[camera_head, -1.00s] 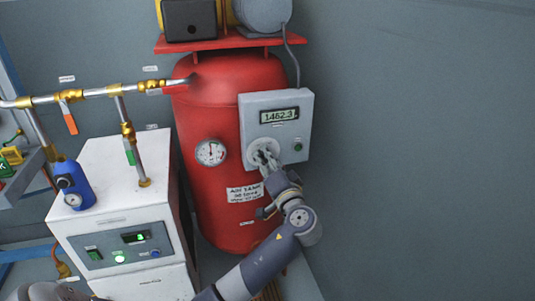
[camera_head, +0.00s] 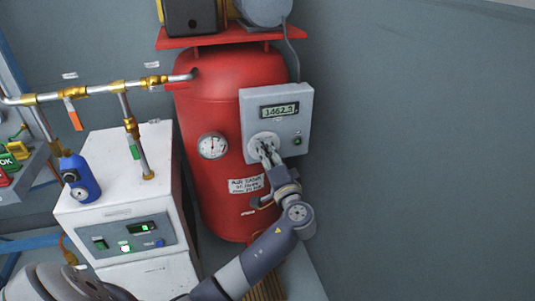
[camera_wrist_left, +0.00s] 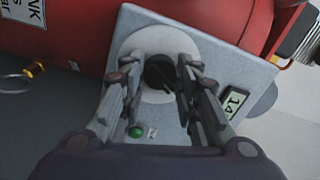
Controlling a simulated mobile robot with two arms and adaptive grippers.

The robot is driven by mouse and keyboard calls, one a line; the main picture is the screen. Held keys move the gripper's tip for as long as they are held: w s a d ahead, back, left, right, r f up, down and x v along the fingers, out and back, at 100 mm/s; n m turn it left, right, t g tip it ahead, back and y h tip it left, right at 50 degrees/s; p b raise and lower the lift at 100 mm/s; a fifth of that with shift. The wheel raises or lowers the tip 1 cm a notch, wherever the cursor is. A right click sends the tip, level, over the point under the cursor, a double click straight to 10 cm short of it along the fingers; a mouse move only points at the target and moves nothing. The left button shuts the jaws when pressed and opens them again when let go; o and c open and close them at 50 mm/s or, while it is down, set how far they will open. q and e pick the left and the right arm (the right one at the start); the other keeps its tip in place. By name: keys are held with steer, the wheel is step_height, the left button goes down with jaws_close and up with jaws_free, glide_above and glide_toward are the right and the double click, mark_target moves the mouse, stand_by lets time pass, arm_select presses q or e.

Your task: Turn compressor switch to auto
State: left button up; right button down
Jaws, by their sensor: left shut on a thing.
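The compressor switch is a round pale dial (camera_head: 254,145) on the front of a grey control box (camera_head: 298,103), fixed to the red air tank (camera_head: 205,95). Its black knob (camera_wrist_left: 160,72) shows in the left wrist view at the middle of the dial. My left gripper (camera_head: 266,151) reaches the dial from below right and is shut on the knob, with a finger on either side; it also shows in the left wrist view (camera_wrist_left: 163,78). The fingers partly hide the dial, and its markings are too small to read. My right gripper is not in view.
A digital display (camera_head: 279,110) sits above the dial, and a green light (camera_head: 297,141) sits to its right. A pressure gauge (camera_head: 212,146) is on the tank. A white cabinet (camera_head: 105,210) with a blue canister (camera_head: 80,177) and pipes stands left. The grey wall right is bare.

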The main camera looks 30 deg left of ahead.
arm_select(q)
steer(key=o, duration=1.1)
steer(key=shift+c, duration=0.2)
steer(key=v, duration=1.2)
